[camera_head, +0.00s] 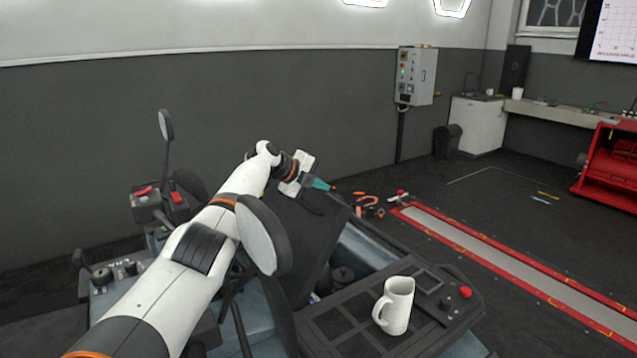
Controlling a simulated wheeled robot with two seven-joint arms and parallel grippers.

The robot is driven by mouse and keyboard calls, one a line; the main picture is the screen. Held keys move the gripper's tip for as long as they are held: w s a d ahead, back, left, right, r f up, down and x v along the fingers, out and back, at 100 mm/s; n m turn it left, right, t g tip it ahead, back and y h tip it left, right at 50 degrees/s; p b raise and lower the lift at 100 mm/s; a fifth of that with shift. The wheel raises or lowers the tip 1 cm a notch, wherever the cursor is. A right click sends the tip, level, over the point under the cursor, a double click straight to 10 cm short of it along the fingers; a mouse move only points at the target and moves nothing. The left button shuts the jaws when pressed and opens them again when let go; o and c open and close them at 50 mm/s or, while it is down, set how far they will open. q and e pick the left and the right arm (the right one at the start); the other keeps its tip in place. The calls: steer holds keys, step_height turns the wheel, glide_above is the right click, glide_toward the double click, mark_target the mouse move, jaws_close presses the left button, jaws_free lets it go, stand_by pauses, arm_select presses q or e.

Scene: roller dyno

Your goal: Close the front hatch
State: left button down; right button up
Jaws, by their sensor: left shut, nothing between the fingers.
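The front hatch appears to be the dark panel (308,240) that stands raised and tilted on the vehicle. To the right of it is an open bay (345,268) with dark parts inside. My left gripper (324,185) is shut and empty, its teal fingertips just above the top of the panel. I cannot tell whether it touches the panel. My white left arm and a round mirror hide part of the panel and its lower left side. My right gripper is not in view.
A white mug (396,306) stands on the dark tray-like console (350,325) right of the bay. The round mirror (264,236) is close to my left arm. Orange-handled tools (370,203) lie beyond the vehicle, near the red-edged floor strip (500,262).

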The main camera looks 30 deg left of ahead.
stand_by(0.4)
arm_select(q)
steer(key=shift+s+a+r+b, duration=0.25)
steer(key=shift+s+a+b, duration=0.1)
steer(key=shift+s+b, duration=0.3)
steer(key=b+v, duration=0.4)
steer(key=v, duration=0.6)
steer(key=shift+r, duration=0.4)
